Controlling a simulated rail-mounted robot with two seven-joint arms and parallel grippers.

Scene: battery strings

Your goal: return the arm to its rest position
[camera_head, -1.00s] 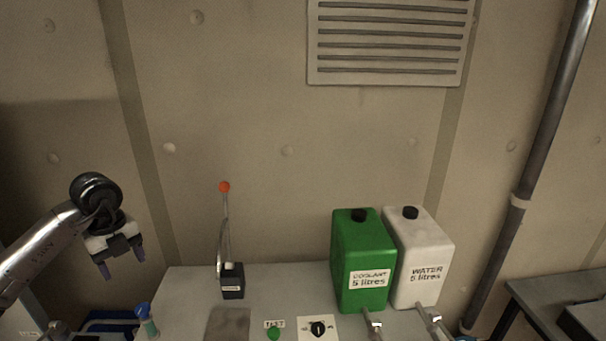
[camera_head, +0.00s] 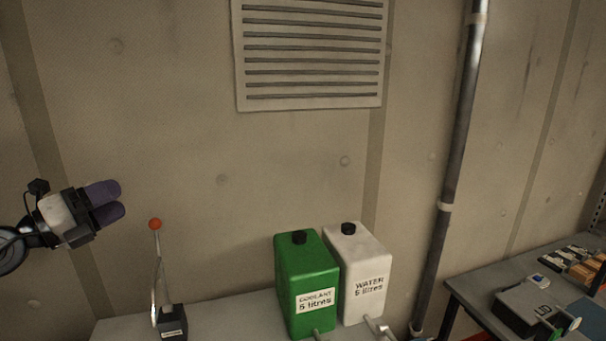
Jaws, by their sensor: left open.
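My left gripper (camera_head: 108,203) is at the left of the head view, raised in front of the concrete wall. Its two dark purple fingers point right. It is open, with nothing seen between the fingers. It is apart from everything on the bench and lies left of and a little above the red lever knob (camera_head: 155,224). Only the end of the left arm shows, at the left edge. My right gripper is not in view.
A grey bench (camera_head: 241,314) holds the black lever box (camera_head: 172,322), the green coolant can (camera_head: 308,281) and the white water can (camera_head: 363,279), both with taps. A dark pipe (camera_head: 455,150) runs up the wall. A second table (camera_head: 475,284) at the right holds a grey device (camera_head: 530,306).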

